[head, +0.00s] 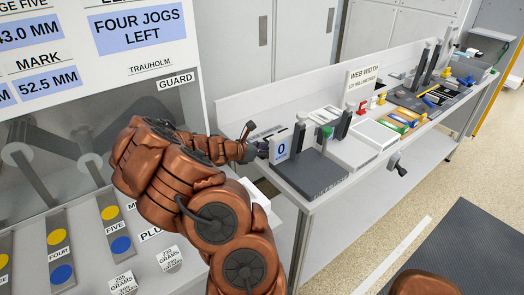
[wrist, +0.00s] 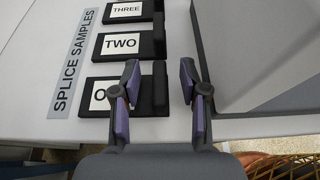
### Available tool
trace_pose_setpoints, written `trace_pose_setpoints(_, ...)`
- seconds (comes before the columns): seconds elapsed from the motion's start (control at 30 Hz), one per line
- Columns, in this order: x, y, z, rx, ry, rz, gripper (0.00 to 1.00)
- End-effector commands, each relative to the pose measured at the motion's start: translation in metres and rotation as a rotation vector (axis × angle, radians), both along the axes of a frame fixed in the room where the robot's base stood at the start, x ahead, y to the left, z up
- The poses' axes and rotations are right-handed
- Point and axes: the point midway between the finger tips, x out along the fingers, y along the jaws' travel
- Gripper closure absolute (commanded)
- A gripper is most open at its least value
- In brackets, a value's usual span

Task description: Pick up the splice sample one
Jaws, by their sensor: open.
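Splice sample one (wrist: 98,98) is a dark block with a white label in the wrist view; only the label's first letter "O" shows, as my left finger covers the rest. A raised dark part (wrist: 160,88) stands at its right end. My gripper (wrist: 158,88) is open, with its two purple-padded fingers on either side of that raised part. I cannot tell whether they touch it. In the head view my gripper (head: 262,148) is small at the arm's far end, and I cannot make out the sample there.
Samples TWO (wrist: 121,43) and THREE (wrist: 127,10) lie in line beyond, beside the SPLICE SAMPLES strip (wrist: 73,64). A large grey slab (wrist: 260,60) is close to my right finger. A blue "0" display (head: 281,149) stands near my gripper on the bench.

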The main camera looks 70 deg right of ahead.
Motion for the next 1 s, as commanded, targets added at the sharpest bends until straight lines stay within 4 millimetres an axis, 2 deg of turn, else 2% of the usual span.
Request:
trace_pose_setpoints(0.07,0.0002,0.0001,0.0001,0.000,0.000,0.000,0.56)
trace_pose_setpoints(0.5,0.0003,0.0003,0.0002,0.000,0.000,0.000,1.00)
trace_pose_setpoints(1.0,0.0006,0.0002,0.0036,-0.001,-0.001,0.001,1.00)
